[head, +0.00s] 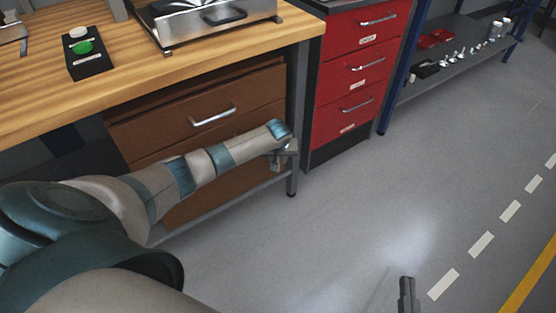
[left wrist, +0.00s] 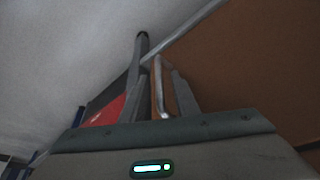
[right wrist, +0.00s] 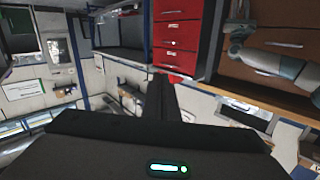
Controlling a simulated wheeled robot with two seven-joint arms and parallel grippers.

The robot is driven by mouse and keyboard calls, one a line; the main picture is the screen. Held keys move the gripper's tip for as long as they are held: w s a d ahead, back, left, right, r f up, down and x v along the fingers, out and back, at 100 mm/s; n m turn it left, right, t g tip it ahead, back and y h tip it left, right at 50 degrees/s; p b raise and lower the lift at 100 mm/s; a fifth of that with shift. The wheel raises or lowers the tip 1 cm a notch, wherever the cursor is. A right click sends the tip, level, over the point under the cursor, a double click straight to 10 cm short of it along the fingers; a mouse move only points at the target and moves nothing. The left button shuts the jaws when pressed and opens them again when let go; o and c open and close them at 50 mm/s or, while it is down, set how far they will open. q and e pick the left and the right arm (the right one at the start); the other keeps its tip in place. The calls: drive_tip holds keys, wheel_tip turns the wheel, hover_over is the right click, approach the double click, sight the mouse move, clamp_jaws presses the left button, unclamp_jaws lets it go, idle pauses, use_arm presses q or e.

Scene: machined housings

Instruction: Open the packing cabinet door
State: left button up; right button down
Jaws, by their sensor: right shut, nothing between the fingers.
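The brown packing cabinet door (head: 207,200) is under the wooden workbench, below a drawer, partly hidden by my left arm. It looks flush with the front; its brown panel (left wrist: 255,65) fills the right of the left wrist view. My left gripper (head: 283,160) is at the door's right side. In the left wrist view, a metal bar handle (left wrist: 158,88) stands between its two spread fingers, nearer the left one. Brown shows between the handle and the right finger. My right gripper (head: 407,292) is shut and empty over the floor; it also shows in the right wrist view (right wrist: 161,92).
A brown drawer with a bar handle (head: 214,115) is above the door. A grey bench leg (head: 292,170) stands just right of my left gripper. A red drawer cabinet (head: 358,70) stands further right. The floor (head: 370,210) in front is clear.

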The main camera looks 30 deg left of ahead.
use_arm(q)
drive_tip(key=shift+c, duration=0.3)
clamp_jaws()
drive_tip(key=shift+d, duration=0.1)
